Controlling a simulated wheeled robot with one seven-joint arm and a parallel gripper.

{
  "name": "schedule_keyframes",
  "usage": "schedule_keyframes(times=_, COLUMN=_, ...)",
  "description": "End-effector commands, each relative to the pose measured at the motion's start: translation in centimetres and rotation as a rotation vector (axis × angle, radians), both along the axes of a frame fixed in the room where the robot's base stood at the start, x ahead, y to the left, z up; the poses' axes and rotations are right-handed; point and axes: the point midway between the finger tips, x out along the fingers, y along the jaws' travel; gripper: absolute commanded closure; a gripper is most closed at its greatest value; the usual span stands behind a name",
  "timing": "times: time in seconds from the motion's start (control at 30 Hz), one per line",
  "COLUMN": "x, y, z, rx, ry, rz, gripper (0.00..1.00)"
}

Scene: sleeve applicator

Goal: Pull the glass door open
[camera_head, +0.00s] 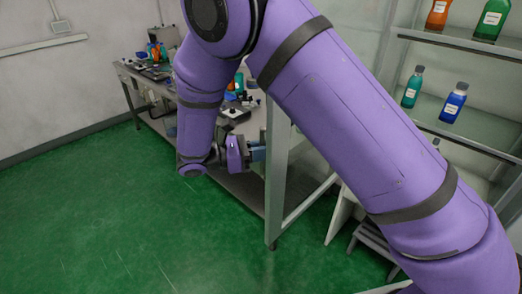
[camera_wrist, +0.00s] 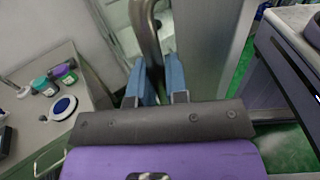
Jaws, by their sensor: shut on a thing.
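The glass door (camera_head: 277,175) has a grey metal frame and shows in the head view right of my gripper (camera_head: 258,153). Its lower rail runs back toward the shelf unit, and the door looks ajar; my arm hides its upper part. In the wrist view, a curved metal handle (camera_wrist: 148,42) comes down between the two blue fingers of my gripper (camera_wrist: 155,76). The fingers are shut on the handle. In the head view my wrist and the door frame hide the handle.
A shelf unit (camera_head: 455,48) with several coloured bottles stands at the right. A workbench (camera_head: 128,82) with small items stands along the back wall. A small step stool (camera_head: 372,240) stands below the shelves. The green floor (camera_head: 110,220) at the left is clear.

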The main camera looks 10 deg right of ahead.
Motion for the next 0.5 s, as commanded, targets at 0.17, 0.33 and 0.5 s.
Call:
schedule_keyframes(times=0.17, x=0.05, y=-0.12, z=0.00, rx=-0.001, ry=0.000, rz=-0.002, gripper=1.00)
schedule_keyframes(times=0.33, x=0.05, y=-0.11, z=0.01, rx=-0.001, ry=0.000, rz=-0.001, gripper=0.65)
schedule_keyframes(times=0.5, x=0.03, y=-0.07, z=0.01, rx=-0.001, ry=0.000, rz=-0.001, gripper=0.60)
